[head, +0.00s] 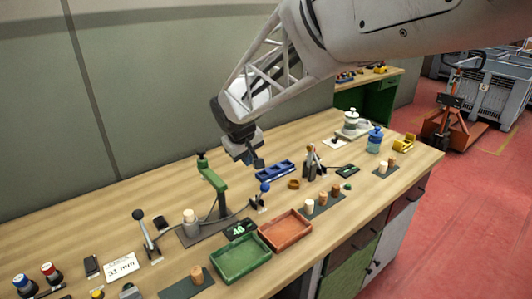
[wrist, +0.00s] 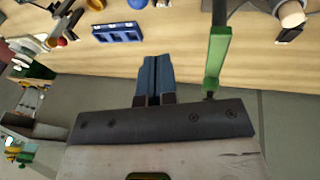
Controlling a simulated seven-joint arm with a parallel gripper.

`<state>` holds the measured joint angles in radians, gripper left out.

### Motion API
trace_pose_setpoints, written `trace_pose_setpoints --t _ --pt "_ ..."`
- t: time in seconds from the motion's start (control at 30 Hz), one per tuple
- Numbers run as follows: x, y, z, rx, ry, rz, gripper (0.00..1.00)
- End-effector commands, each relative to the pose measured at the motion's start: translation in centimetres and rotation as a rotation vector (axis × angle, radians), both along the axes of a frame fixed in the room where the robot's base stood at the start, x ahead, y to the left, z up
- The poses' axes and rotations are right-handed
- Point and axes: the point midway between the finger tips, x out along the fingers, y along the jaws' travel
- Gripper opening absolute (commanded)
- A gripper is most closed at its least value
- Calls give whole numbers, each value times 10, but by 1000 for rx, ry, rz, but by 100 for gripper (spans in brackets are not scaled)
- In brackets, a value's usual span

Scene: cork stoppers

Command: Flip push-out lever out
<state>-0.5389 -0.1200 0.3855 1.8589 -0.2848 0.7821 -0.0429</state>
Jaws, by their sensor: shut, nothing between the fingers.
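My gripper (head: 257,162) is shut and empty, in the air above the back of the workbench, right of the green arm of a stand. Its blue fingers (wrist: 154,75) lie together in the wrist view. Two levers could be the push-out lever; I cannot tell which. One has a blue ball knob (head: 265,187) and stands on a small bracket just right of the green stand, below my gripper in the picture. The other has a black knob (head: 138,215) and leans left from a pale bracket farther left. A blue ball (wrist: 138,3) shows cut off at the wrist view's top edge.
The green stand (head: 213,177) rises close to my gripper and also shows in the wrist view (wrist: 218,55). A blue slotted block (head: 276,170) lies to the right. Green (head: 240,282) and red-brown (head: 305,244) trays lie at the front. Several stoppers stand at right.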

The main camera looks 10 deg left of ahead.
Motion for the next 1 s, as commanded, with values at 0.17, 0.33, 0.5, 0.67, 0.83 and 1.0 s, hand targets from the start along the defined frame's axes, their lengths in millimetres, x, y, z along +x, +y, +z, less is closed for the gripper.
trace_pose_setpoints --t 0.17,0.33,0.5,0.67,0.83,1.0 --pt "-4 1 12 -1 1 0 0" --pt "-5 1 16 -1 1 0 0" --pt "-5 1 16 -1 1 0 0" --pt "-5 1 15 -5 2 5 0" --pt "-5 5 11 -52 18 69 0" --pt "-6 13 3 -177 60 239 0"
